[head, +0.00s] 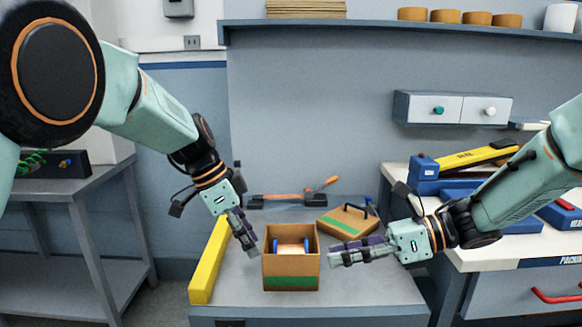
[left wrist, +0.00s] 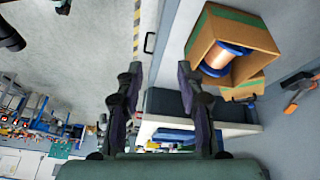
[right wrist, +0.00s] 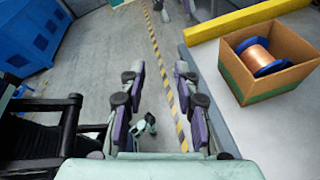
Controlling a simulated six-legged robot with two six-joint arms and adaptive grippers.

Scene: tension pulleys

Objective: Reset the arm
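My left gripper (head: 248,242) hangs just left of the open cardboard box (head: 291,272). Its two fingers stand apart with nothing between them in the left wrist view (left wrist: 163,95). My right gripper (head: 335,257) is just right of the box, pointing left. Its fingers are also apart and empty in the right wrist view (right wrist: 158,95). A copper spool with blue flanges (right wrist: 257,57) lies inside the box, also visible in the left wrist view (left wrist: 226,60). Neither gripper visibly holds the box or spool.
A cardboard lid with a black handle (head: 347,221) lies behind the box. A yellow bar (head: 209,262) runs along the bench's left edge. An orange-handled tool (head: 295,196) lies at the back. A white side table (head: 488,258) with blue cases stands right.

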